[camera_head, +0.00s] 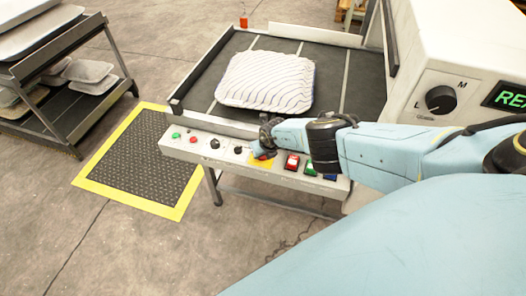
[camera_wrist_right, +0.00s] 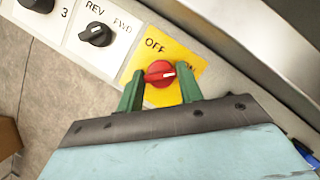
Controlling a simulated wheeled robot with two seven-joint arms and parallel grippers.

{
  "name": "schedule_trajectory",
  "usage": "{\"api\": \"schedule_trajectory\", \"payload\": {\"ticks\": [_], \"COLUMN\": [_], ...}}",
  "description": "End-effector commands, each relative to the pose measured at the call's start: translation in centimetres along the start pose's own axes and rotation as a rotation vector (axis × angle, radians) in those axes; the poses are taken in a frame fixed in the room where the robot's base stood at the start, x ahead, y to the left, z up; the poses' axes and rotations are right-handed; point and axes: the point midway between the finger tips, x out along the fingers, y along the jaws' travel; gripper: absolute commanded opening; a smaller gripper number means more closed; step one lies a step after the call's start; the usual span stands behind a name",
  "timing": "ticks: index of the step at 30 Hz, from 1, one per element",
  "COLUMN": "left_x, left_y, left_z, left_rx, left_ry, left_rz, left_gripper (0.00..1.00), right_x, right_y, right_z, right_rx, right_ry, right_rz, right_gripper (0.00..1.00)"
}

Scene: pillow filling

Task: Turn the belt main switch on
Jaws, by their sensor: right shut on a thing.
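The belt main switch is a red rotary knob (camera_wrist_right: 160,73) on a yellow plate (camera_wrist_right: 180,57) marked OFF at its upper left in the right wrist view. The knob's white mark points to the right in that view, away from the OFF lettering. In the head view my right gripper (camera_head: 266,140) is at the yellow plate (camera_head: 262,161) on the front panel and largely covers the knob. My left gripper is not in view.
A REV/FWD knob (camera_wrist_right: 95,34) sits beside the yellow plate. Red (camera_head: 292,162) and green (camera_head: 310,166) buttons are to its right on the panel (camera_head: 178,147). A striped pillow (camera_head: 266,79) lies on the dark belt (camera_head: 352,92) behind. A black rack (camera_head: 70,110) stands left.

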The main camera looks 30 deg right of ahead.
Motion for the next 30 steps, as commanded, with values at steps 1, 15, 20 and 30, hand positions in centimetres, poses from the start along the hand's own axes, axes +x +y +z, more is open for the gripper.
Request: {"api": "schedule_trajectory", "payload": {"ticks": [1,15,20,30], "left_x": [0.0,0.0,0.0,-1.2], "left_y": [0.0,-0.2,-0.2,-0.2], "left_z": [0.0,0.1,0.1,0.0], "left_rx": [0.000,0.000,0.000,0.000], "left_ry": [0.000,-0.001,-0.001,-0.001], "left_rz": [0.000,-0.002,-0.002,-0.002], "left_gripper": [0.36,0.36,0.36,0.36], "right_x": [0.0,0.0,0.0,-1.0], "right_y": [0.0,0.0,0.0,0.0], "right_z": [0.0,0.0,0.0,0.3], "right_rx": [0.004,0.004,0.003,0.002], "right_ry": [0.000,0.000,0.000,0.001], "right_rz": [0.000,0.001,0.001,0.001], "right_gripper": [0.14,0.58,0.58,0.58]}}
